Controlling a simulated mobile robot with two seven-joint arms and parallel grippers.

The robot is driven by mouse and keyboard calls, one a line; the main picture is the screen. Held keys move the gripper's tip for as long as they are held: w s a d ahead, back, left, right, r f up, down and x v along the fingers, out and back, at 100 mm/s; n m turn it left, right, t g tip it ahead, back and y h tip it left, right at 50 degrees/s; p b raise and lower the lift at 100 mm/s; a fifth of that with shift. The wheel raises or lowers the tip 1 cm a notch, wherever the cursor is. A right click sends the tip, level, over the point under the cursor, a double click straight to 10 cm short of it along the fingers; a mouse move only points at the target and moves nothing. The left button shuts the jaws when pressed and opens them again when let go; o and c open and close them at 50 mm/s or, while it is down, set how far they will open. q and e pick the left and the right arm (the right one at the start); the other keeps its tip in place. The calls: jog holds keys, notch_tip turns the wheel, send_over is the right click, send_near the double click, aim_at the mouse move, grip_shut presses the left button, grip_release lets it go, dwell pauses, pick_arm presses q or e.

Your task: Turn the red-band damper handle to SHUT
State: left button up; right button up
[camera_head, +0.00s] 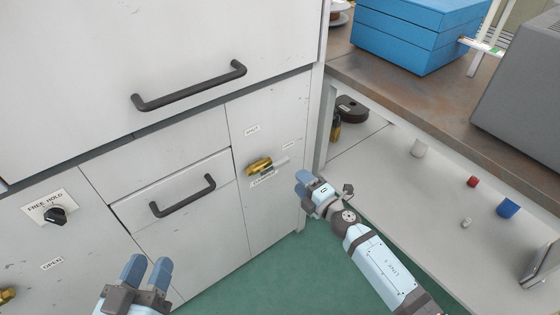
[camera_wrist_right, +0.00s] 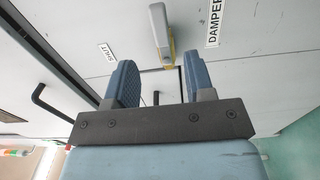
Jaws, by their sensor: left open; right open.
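A SHUT label (camera_head: 251,130) sits above the fitting. No red band is visible to me. In the right wrist view the lever (camera_wrist_right: 159,30) lies beyond the fingertips, roughly in line with the gap, and a DAMPER label (camera_wrist_right: 213,22) is beside it. My right gripper (camera_head: 303,184) is open, just right of the handle, apparently apart. My left gripper (camera_head: 147,272) is open and empty at lower left.
Dark drawer handles (camera_head: 183,196) stick out from the cabinet. A black knob (camera_head: 55,215) labelled FREE HOLD and another brass fitting (camera_head: 6,294) are at left. A bench (camera_head: 400,92) with a blue toolbox (camera_head: 420,35) stands right, above a shelf with small loose parts.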

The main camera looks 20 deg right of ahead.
aim_at(283, 164)
jog(key=b+x, duration=0.1)
jog(key=x, duration=0.9)
jog(key=shift+w+f, duration=0.1)
pick_arm(q)
jog(key=shift+s+d+r+t+h, duration=0.1)
jog(key=shift+d+r+t+h, duration=0.2)
jog(key=shift+r, duration=0.4)
jog(key=shift+s+d+r+t+h, duration=0.1)
jog(key=shift+r+t+h, duration=0.3)
jog(key=shift+r, duration=0.25)
pick_arm(e)
jog(key=shift+x, duration=0.75)
jog(key=shift+c, duration=0.2)
pick_arm(q)
jog(key=shift+w, duration=0.1)
pick_arm(e)
grip_shut()
